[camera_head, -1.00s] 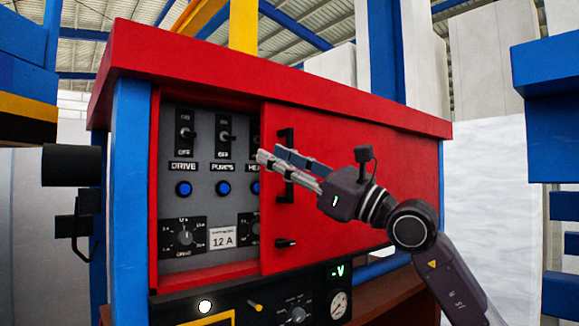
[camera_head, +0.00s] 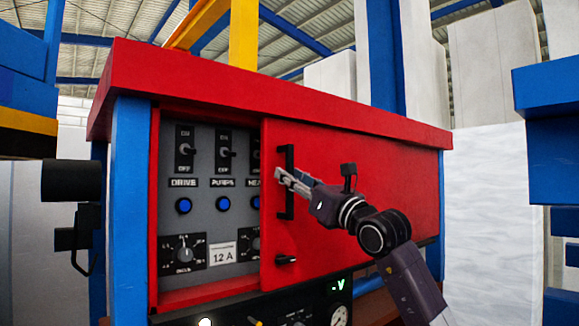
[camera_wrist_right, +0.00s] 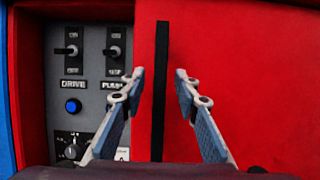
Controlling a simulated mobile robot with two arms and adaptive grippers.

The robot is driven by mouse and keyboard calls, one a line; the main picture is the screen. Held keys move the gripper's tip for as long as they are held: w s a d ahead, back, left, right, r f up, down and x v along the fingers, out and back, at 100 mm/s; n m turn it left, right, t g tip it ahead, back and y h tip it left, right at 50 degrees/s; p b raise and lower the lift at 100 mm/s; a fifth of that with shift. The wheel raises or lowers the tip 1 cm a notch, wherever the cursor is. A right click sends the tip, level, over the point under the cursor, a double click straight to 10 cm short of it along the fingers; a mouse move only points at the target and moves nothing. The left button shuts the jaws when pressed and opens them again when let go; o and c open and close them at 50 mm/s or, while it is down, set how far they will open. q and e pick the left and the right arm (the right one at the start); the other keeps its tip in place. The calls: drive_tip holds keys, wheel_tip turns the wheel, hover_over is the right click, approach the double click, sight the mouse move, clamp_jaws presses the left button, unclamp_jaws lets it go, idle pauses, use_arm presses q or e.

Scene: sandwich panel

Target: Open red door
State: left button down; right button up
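The red door (camera_head: 350,200) is a flat sliding-type panel in a red cabinet. It covers the right part of the opening, and the left part is uncovered. A black vertical handle (camera_head: 287,160) is near the door's left edge. In the right wrist view the handle (camera_wrist_right: 160,60) runs between the two fingers. My right gripper (camera_head: 281,177) is in front of the handle, and it shows open in the right wrist view (camera_wrist_right: 160,80), one finger on each side of the handle, with gaps to both. Whether the fingertips reach the handle's depth is unclear. My left gripper is not in view.
A grey control panel (camera_head: 203,222) with switches, blue buttons and dials shows left of the door. A small black latch or knob (camera_head: 285,260) sits below the handle. A blue post (camera_head: 130,200) stands at the cabinet's left. A lower console (camera_head: 338,286) has a gauge and display.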

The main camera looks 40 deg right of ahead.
drive_tip(key=shift+w+r, duration=0.3)
drive_tip(key=shift+w, duration=0.25)
clamp_jaws()
